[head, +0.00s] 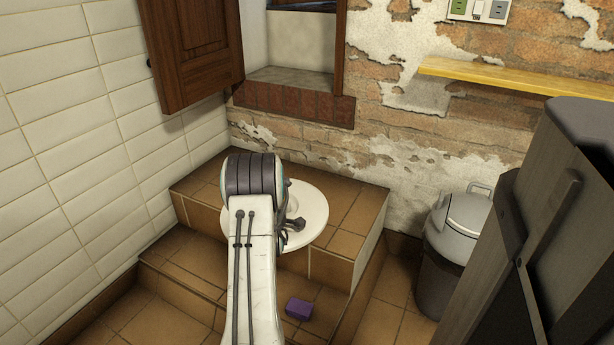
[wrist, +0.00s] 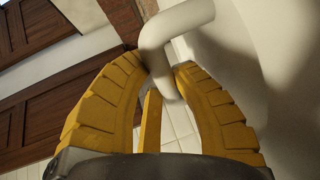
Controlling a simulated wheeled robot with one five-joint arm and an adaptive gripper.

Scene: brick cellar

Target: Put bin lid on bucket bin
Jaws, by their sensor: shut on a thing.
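The round white bin lid (head: 312,208) shows around the end of my arm in the head view, over the tiled ledge. I cannot tell whether it touches the ledge. In the wrist view the yellow fingers of my gripper (wrist: 162,72) are shut on the lid's bent white handle (wrist: 185,22), with the lid's pale face (wrist: 285,60) at the right. My arm hides part of the lid and most of the gripper in the head view. The bucket bin (head: 440,283), dark below with a light grey top and a loop handle, stands upright on the floor at the right.
A tiled ledge (head: 352,228) and a lower step (head: 178,262) lie below the arm. A purple block (head: 299,308) lies on the lower step. A dark wooden structure (head: 545,230) stands in front of the bin's right side. A yellow shelf (head: 520,80) is on the brick wall.

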